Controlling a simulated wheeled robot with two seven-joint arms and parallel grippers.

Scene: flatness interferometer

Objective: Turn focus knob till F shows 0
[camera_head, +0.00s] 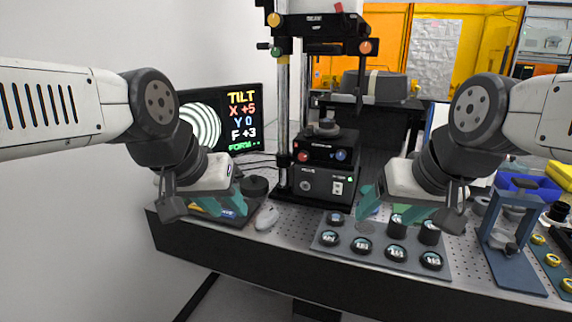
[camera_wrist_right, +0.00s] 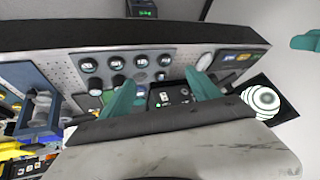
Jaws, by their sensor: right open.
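The monitor (camera_head: 220,118) at the back left reads TILT, X +5, Y 0, F +3 and a FORM line, beside a ringed fringe pattern. The instrument's upper head carries a green knob (camera_head: 276,51) and an orange knob (camera_head: 365,47). Its lower stage has a red knob (camera_head: 303,156) and a blue knob (camera_head: 341,155). I cannot tell which is the focus knob. My left gripper (camera_head: 226,203) is open and empty, in front of and below the monitor. My right gripper (camera_head: 392,207) is open and empty above the sample plate; it also shows in the right wrist view (camera_wrist_right: 160,92).
A dark plate (camera_head: 330,240) with several round samples lies on the perforated bench, under my right gripper. A white mouse (camera_head: 267,217) lies near my left gripper. A blue stand (camera_head: 510,215) is at the right. Vertical posts rise at the centre.

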